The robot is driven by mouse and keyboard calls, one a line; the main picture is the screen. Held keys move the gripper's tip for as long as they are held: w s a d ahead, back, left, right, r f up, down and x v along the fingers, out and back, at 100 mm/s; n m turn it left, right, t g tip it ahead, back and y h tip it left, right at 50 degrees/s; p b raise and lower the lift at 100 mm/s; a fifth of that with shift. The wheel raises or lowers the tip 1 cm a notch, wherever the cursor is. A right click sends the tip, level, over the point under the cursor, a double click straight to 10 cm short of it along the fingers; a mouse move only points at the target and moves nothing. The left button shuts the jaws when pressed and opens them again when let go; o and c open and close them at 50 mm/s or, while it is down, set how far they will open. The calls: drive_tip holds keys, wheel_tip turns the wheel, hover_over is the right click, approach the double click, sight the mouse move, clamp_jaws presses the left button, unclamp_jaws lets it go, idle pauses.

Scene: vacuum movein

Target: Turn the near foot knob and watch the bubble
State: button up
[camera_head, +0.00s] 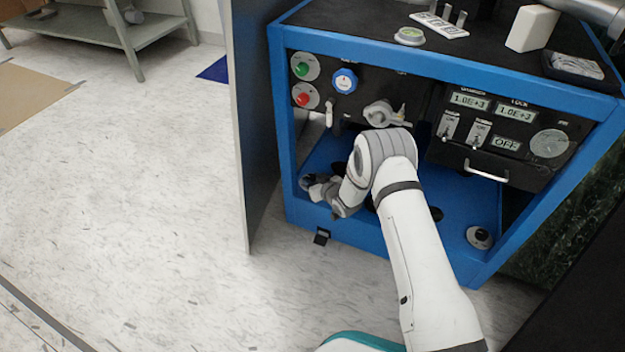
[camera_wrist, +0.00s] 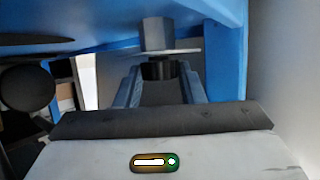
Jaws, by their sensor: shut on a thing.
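The blue-framed vacuum cart (camera_head: 300,225) stands before me. My gripper (camera_head: 320,188) reaches into its lower bay at the front left corner. In the wrist view, my gripper (camera_wrist: 160,88) is shut on a dark round knob (camera_wrist: 158,69), taken as the near foot knob. A thin plate and a grey hexagonal piece (camera_wrist: 157,34) show just beyond it. In the head view my wrist and fingers largely hide this knob. The round level with a greenish bubble face (camera_head: 410,36) lies on the cart's black top; the bubble's exact position is too small to tell.
Another dark knob (camera_head: 480,237) sits at the bay's front right corner. A panel with gauges, switches and a handle (camera_head: 486,172) overhangs the bay. A grey upright panel (camera_head: 243,120) stands close at the left. Open floor (camera_head: 130,180) lies farther left.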

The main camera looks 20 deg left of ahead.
drive_tip(key=shift+a+t, duration=0.1)
drive_tip(key=shift+t, duration=0.2)
drive_tip(key=m+h, duration=0.1)
drive_tip(key=m+t+h, duration=0.1)
drive_tip(key=m, duration=0.1)
drive_tip(key=shift+s+a+t, duration=0.15)
drive_tip(key=shift+s+t, duration=0.05)
drive_tip(key=shift+t, duration=0.1)
drive_tip(key=shift+a+m+t+h, duration=0.1)
drive_tip(key=shift+m+t+h, duration=0.8)
drive_tip(key=shift+m+h, duration=0.55)
drive_tip(key=o, duration=1)
drive_tip(key=shift+n, duration=0.35)
